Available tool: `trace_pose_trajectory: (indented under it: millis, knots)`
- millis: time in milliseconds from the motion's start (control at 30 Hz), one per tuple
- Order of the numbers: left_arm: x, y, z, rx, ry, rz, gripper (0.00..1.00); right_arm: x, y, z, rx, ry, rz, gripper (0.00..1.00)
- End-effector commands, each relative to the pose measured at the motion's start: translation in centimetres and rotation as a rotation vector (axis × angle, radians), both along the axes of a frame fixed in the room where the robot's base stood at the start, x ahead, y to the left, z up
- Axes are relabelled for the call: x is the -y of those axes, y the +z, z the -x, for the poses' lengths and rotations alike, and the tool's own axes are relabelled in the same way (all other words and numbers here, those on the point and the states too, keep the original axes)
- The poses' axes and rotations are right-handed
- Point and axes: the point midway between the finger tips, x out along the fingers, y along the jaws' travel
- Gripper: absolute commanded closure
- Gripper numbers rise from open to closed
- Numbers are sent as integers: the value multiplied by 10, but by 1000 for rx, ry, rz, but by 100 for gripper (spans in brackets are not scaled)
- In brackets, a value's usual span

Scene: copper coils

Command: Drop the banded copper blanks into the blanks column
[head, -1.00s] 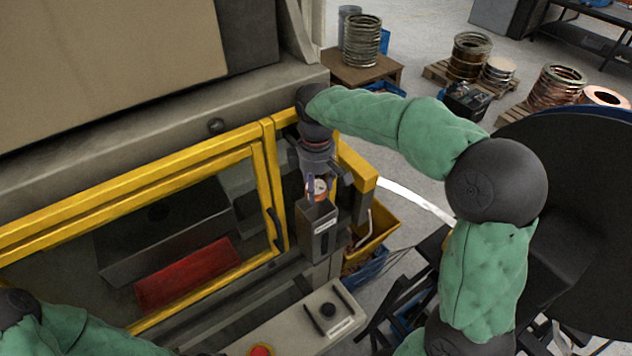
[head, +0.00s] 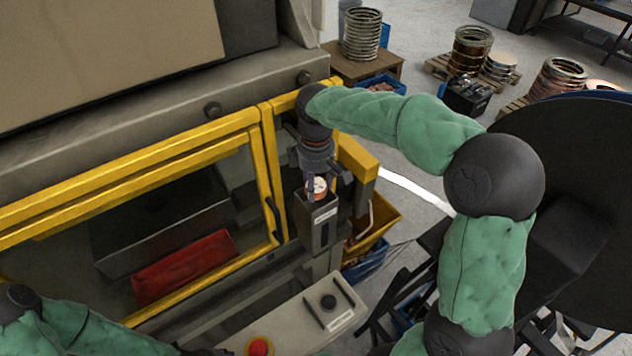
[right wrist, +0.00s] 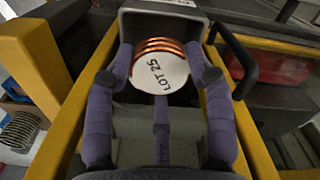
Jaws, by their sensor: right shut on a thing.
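My right gripper (head: 316,181) points down at the top of the grey, labelled blanks column (head: 318,226) on the front of the yellow-framed machine. It is shut on a banded copper blank (right wrist: 160,73), with the purple fingers on either side of it in the right wrist view. The blank has a white face reading "LOT 25" and copper bands along its far edge. It is at the column's mouth; how far inside it sits I cannot tell. In the head view the blank (head: 316,190) shows as a small white and orange piece.
A yellow bin (head: 378,222) stands right of the column above a blue one.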

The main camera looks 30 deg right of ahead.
Motion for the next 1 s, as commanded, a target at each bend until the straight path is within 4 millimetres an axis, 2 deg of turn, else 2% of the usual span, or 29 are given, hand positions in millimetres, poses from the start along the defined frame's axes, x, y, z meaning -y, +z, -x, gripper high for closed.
trace_pose_trajectory:
  millis: [433,467,533,567,867,1000]
  knots:
    - [0,0,0,0,0,0,60,0,0,0,1,0,0,85]
    - [0,0,0,0,0,0,60,0,0,0,1,0,0,44]
    - [0,0,0,0,0,0,60,0,0,0,1,0,0,24]
    - [0,0,0,0,0,0,60,0,0,0,1,0,0,19]
    - [0,0,0,0,0,0,60,0,1,0,1,0,0,19]
    - [0,0,0,0,0,0,60,0,11,-1,4,0,0,19]
